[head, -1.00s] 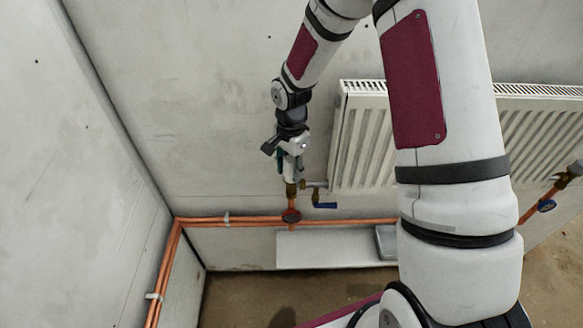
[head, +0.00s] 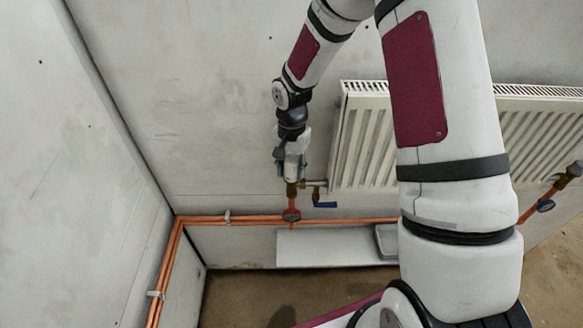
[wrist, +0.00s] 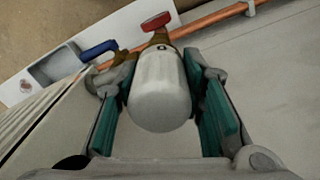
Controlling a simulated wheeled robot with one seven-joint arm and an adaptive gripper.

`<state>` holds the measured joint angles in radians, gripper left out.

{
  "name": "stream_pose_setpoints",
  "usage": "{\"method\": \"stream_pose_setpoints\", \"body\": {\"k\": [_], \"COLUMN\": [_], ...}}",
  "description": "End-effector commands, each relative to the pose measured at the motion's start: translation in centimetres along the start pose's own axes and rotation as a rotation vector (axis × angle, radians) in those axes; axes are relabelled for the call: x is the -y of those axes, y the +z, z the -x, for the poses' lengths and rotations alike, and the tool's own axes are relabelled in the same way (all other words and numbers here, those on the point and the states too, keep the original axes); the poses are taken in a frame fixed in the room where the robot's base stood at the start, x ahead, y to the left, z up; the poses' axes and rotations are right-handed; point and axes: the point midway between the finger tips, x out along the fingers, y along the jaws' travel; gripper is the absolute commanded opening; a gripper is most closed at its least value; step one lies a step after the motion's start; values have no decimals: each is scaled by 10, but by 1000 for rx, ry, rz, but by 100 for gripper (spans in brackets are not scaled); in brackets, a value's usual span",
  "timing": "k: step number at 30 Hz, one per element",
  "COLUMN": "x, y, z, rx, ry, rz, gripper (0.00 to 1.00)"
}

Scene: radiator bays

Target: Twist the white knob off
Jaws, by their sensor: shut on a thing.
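The white knob (wrist: 160,92) is a rounded white cap on a brass valve (wrist: 163,45) at the left end of the radiator. In the wrist view my gripper (wrist: 158,100) has its teal-padded fingers on either side of the knob, shut on it. In the head view my gripper (head: 291,168) points down over the valve (head: 292,188), and the knob is largely hidden between the fingers. The knob appears upright and on the valve; I cannot tell how loose it is.
A red wheel handle (head: 291,215) sits below on the copper pipes (head: 250,221). A blue lever (head: 325,205) is just right of the valve. The white radiator (head: 365,140) is close on the right. A white shelf (head: 330,249) with a grey tray (head: 386,241) lies below.

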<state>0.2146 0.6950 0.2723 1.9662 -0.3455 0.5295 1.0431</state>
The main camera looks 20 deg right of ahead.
Motion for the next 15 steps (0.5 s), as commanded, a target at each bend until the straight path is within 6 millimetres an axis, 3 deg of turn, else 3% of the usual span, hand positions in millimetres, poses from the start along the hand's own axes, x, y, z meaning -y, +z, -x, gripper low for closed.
{"method": "stream_pose_setpoints", "body": {"k": [14,15], "x": [0,0], "y": [-2,-2], "z": [12,12], "rx": [-6,-7], "ry": [-2,-3], "rz": [-2,-2], "gripper": [5,40]}}
